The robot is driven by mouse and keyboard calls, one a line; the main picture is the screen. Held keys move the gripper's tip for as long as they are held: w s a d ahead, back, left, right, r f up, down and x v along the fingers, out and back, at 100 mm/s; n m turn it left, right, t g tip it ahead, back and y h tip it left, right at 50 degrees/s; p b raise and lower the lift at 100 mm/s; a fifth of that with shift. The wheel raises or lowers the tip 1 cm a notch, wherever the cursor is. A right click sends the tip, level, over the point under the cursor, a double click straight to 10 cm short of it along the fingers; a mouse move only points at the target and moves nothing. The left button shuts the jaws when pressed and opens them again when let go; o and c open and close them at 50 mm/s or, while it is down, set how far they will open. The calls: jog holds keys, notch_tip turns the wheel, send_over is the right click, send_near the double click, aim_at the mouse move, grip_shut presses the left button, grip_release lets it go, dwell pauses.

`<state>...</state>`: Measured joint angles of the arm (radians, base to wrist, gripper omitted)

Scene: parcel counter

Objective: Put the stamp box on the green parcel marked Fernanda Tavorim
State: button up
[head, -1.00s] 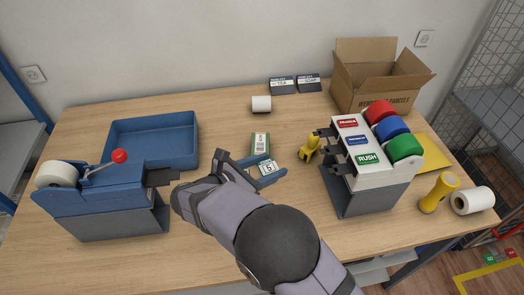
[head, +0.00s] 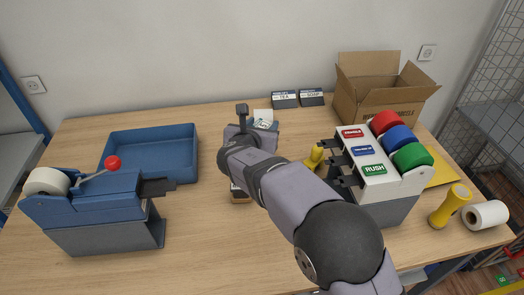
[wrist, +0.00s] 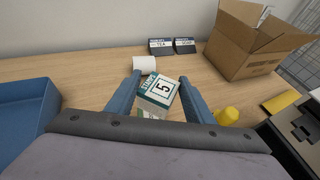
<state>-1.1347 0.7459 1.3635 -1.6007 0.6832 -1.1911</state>
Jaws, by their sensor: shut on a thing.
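My gripper (head: 260,120) is shut on the stamp box (head: 265,125), a white and green box with a large 5 on its face. In the wrist view the box (wrist: 159,91) sits tilted between the two blue fingers, above the table. A bit of white and green (wrist: 150,113) shows just below it; I cannot tell whether it is the box's own side or a parcel. In the head view my arm hides the area where a green parcel with a white label showed earlier. A brownish edge of a parcel (head: 240,196) shows beside my arm; its name cannot be read.
A blue tray (head: 152,153) and a tape dispenser (head: 95,210) are on the left. A label dispenser (head: 375,175), a yellow stamper (head: 314,157) and an open carton (head: 380,90) are on the right.

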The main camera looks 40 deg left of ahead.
jog(key=shift+f+p, duration=0.45)
jog(key=shift+f, duration=3.75)
jog(key=shift+f, duration=0.2)
jog(key=o, duration=1.1)
jog(key=shift+r, duration=0.25)
jog(key=b+v, duration=0.3)
jog(key=v, duration=0.9)
